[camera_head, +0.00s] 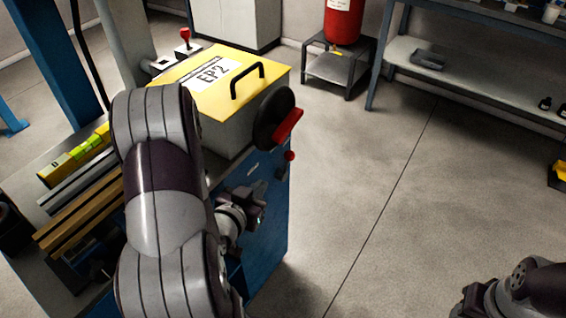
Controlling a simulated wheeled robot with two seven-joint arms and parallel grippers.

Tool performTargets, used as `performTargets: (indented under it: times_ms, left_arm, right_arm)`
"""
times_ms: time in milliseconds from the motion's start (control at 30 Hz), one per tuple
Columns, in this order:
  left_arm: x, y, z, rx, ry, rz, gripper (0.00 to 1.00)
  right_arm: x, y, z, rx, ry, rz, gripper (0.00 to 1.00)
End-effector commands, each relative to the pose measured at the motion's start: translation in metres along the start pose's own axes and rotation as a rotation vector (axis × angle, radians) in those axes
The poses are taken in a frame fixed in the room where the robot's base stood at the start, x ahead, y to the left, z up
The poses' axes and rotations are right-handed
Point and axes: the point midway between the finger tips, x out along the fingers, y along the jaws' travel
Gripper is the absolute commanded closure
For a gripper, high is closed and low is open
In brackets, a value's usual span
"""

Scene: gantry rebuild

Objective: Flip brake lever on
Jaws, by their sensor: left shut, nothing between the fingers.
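A blue cabinet (268,222) has a yellow top marked EP2. On its right-hand face are a black disc (268,118) with a red handle (288,126), and below them a small red-knobbed lever (290,156). Another red-topped lever (184,36) stands upright behind the yellow top. No label I can read shows which is the brake lever. My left gripper (259,202) is shut and empty, in front of the cabinet's side and below the small red-knobbed lever, apart from it. My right gripper (468,302) is at the bottom edge, its fingers not clear.
The yellow top (205,82) carries a black handle (247,80). Bars and a spirit level (80,153) lie on the bench at left, partly hidden by my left arm. A red cylinder (343,20) on a stand and a shelf (470,84) are behind.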

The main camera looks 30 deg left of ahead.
Motion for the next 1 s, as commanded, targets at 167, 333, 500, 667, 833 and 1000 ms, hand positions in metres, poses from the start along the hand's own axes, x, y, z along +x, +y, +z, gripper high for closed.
performTargets:
  times_ms: [167,333,500,667,833,1000]
  left_arm:
    - [0.026,0.002,0.001,0.002,0.002,0.006,1.00]
    - [0.064,0.001,0.002,0.002,0.000,0.005,1.00]
    - [0.100,0.001,0.001,0.001,0.001,0.003,1.00]
    - [0.124,0.001,0.001,0.000,0.000,0.002,1.00]
    - [0.136,0.001,0.000,-0.001,0.000,0.001,1.00]
    - [0.138,0.000,0.000,-0.001,0.001,0.000,1.00]
  right_arm:
    - [0.004,0.000,0.000,0.000,0.000,0.000,0.56]
    - [0.007,0.000,0.001,0.000,0.000,0.000,0.56]
    - [0.010,0.000,0.001,0.000,0.000,0.000,0.56]
    - [0.012,0.000,0.001,0.000,0.000,0.000,0.56]
    - [0.012,0.000,0.001,0.000,0.000,0.000,0.56]
    - [0.012,0.000,0.001,0.000,0.000,0.000,0.56]
